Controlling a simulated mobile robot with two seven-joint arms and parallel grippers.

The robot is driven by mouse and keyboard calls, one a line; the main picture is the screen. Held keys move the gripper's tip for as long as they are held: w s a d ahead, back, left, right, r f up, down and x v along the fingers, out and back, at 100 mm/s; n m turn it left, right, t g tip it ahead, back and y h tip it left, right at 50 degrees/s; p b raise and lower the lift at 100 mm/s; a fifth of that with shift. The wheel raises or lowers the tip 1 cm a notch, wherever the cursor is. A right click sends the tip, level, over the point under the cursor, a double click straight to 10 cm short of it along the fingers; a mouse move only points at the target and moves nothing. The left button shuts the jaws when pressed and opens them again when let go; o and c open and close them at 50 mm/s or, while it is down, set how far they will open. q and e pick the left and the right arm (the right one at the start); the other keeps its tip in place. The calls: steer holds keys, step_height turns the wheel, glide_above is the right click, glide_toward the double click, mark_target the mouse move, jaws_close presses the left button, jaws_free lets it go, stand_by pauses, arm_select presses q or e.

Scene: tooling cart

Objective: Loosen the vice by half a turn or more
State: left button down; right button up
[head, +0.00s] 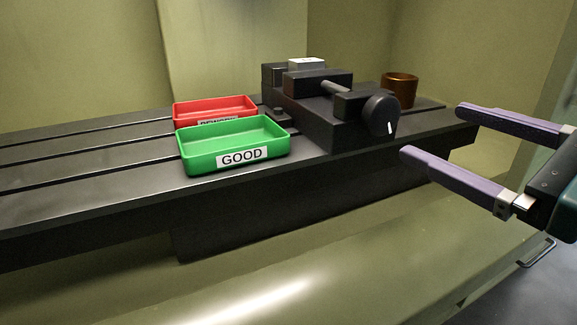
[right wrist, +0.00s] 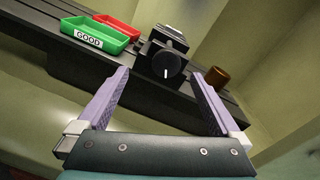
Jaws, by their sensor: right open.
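The dark vice (head: 318,108) sits on the slotted table. Its round black knob (head: 381,115) faces the front right and bears a white mark, low and slightly right of centre in the head view. In the right wrist view the knob (right wrist: 166,64) lies ahead of the fingers, with the white mark pointing down. A light block (head: 307,63) shows at the vice's jaws. My right gripper (head: 430,132) is open and empty, to the right of the knob and apart from it. It also shows in the right wrist view (right wrist: 162,78), its two purple fingers wide apart. My left gripper is not in view.
A green tray (head: 200,158) labelled GOOD and a red tray (head: 212,104) stand left of the vice. A copper-coloured cup (head: 399,91) stands behind the knob on the right. The slotted table (head: 90,165) has free room at its left; walls stand behind.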

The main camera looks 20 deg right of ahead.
mark_target(387, 117)
steer(key=w, duration=0.3)
steer(key=w+f+m, duration=0.1)
steer(key=w, duration=0.2)
steer(key=w+m+h+p, duration=0.1)
steer(key=w, duration=0.2)
steer(key=shift+d+f+t, duration=0.3)
steer(key=shift+w, duration=0.4)
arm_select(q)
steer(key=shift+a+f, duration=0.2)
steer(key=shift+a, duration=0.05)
arm_select(e)
steer(key=c, duration=1.4)
